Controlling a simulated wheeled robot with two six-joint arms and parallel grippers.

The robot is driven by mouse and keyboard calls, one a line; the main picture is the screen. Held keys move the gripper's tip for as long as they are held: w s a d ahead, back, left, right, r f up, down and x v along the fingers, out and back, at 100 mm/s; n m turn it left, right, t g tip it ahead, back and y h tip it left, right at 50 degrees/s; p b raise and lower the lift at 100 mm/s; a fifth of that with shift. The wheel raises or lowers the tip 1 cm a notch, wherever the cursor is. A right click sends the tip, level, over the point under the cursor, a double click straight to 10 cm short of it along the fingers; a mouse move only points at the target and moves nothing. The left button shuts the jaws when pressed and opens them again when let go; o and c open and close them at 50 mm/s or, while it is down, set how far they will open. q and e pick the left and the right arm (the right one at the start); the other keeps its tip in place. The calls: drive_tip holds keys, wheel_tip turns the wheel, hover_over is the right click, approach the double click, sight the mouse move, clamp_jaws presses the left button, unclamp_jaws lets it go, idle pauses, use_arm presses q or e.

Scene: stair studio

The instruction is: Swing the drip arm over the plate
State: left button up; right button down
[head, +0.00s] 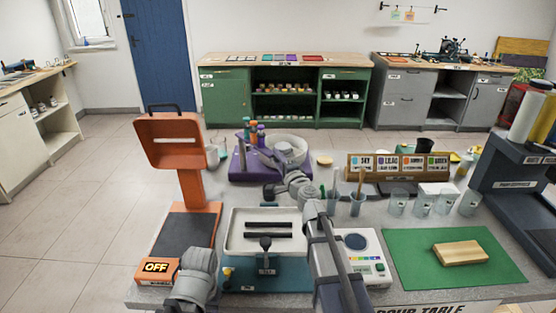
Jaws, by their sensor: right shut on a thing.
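A purple station (242,172) stands in the middle of the table, toward its far side. My right arm reaches over the table from the front. My right gripper (266,163) is at the station, shut on a dark slim part that looks like the drip arm, left of and in front of the plate. The gripper and wrist hide much of that part, so I cannot tell its exact angle. My left arm shows at the front left; its gripper is not visible.
An orange press-like stand (199,205) rises at the left. A white tray with dark bars (236,246) lies front centre. Cups with sticks (357,204), a label rack (402,168) and clear cups (424,204) stand right. A wooden block (460,253) lies on a green mat (411,267).

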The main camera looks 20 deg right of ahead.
drive_tip(key=shift+d, duration=0.1)
idle(0.8)
drive_tip(key=w+d, duration=0.7)
drive_tip(key=d, duration=0.1)
drive_tip(key=shift+d, duration=0.35)
drive_tip(key=c, duration=0.6)
unclamp_jaws()
drive_tip(key=s, duration=0.7)
drive_tip(key=shift+s+d, duration=0.4)
